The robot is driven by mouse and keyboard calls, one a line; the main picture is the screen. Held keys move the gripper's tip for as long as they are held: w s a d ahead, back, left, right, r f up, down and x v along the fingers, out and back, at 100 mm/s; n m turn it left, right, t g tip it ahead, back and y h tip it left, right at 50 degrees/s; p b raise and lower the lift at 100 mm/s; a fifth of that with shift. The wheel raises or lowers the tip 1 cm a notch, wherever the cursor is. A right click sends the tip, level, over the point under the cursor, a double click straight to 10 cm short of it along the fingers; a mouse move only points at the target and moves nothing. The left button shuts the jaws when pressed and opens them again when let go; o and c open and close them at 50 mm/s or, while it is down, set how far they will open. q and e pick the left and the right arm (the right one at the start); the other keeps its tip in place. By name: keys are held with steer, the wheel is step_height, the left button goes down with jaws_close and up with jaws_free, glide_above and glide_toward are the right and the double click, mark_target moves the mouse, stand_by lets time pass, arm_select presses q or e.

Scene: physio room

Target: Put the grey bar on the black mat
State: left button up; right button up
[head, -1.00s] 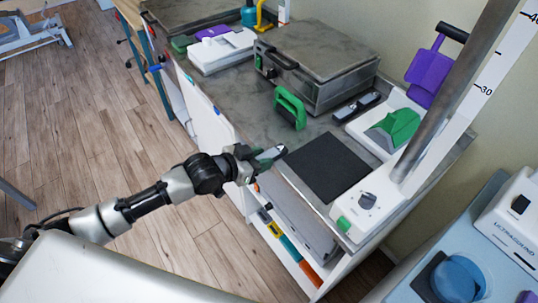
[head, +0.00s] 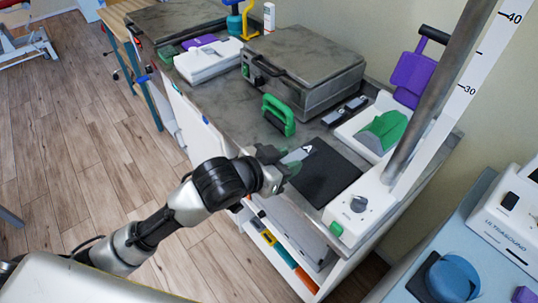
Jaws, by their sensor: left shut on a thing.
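The black mat (head: 328,178) lies flat on the grey worktop. My left gripper (head: 284,161) is at the mat's left corner, shut on the grey bar (head: 297,155). The light grey end of the bar sticks out past the fingers towards the upper right and overlaps the mat's far left edge in the head view. The rest of the bar is hidden by the gripper. I cannot tell whether the bar touches the mat or is held just above it. My right gripper is not in view.
A green-handled block (head: 279,115) stands behind the mat. A grey case (head: 305,75) and two small dark bars (head: 345,110) are farther back. A white device with a green pad (head: 382,132) and a slanted metal post (head: 436,92) bound the right. The mat's middle looks clear.

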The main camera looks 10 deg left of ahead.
arm_select(q)
steer(key=shift+s+d+r, duration=0.25)
steer(key=shift+d+r, duration=0.1)
steer(key=shift+d, duration=0.15)
steer(key=a+n+t+y, duration=0.3)
steer(key=a+n+y, duration=0.45)
steer(key=a, duration=0.65)
steer(key=s+f, duration=0.3)
steer(key=s, duration=0.4)
steer(key=shift+s+f+y, duration=0.3)
steer(key=shift+s+y, duration=0.05)
steer(key=shift+s, duration=0.05)
steer(key=shift+d, duration=0.15)
